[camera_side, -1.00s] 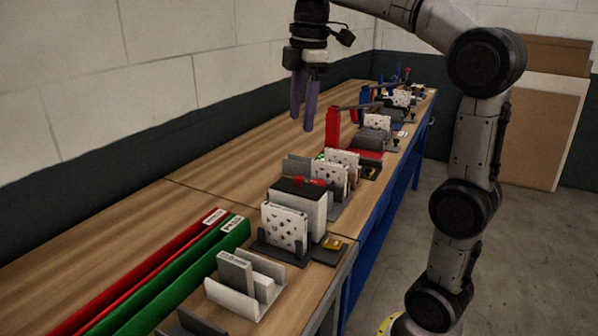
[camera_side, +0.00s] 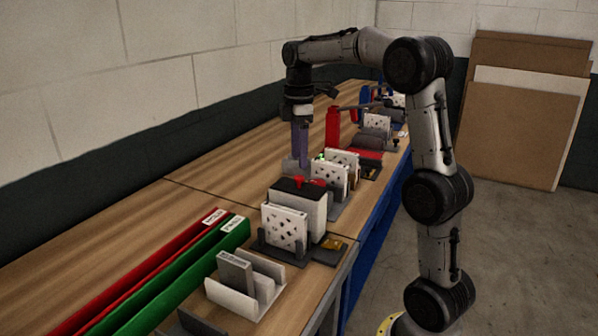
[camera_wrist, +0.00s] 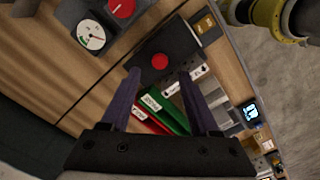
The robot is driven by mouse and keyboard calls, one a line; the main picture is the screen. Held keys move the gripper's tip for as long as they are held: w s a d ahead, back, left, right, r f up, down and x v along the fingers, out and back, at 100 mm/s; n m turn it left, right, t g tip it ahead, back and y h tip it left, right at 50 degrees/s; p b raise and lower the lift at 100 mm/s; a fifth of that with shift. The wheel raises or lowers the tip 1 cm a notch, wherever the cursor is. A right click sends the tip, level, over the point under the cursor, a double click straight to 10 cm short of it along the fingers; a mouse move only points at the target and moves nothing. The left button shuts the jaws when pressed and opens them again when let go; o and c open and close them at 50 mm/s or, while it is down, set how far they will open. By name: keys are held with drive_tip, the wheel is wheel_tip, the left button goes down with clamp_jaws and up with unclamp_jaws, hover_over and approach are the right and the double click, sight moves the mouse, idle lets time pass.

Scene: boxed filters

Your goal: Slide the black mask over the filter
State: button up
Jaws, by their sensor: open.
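A black slab with a red knob (camera_wrist: 160,61), which looks like the black mask, lies ahead of my fingertips in the wrist view. In the side view it looks to be the black top (camera_side: 290,186) of a white box. White plates with dark spots stand in grey holders; the nearest (camera_side: 284,226) is in front of that box. I cannot tell for sure which part is the filter. My gripper (camera_side: 301,165) is open and empty, pointing down behind the box. In the wrist view, its purple fingers (camera_wrist: 159,74) are spread wide, with the slab apart from them.
Green (camera_side: 195,262) and red (camera_side: 160,260) bars lie at the front left. A white slotted holder with a grey block (camera_side: 237,271) is at the front. A red upright piece (camera_side: 332,127) and more fixtures stand farther back. The table's left side is clear.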

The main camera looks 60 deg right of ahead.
sight(299, 177)
drive_tip(key=shift+f, duration=2.65)
clamp_jaws()
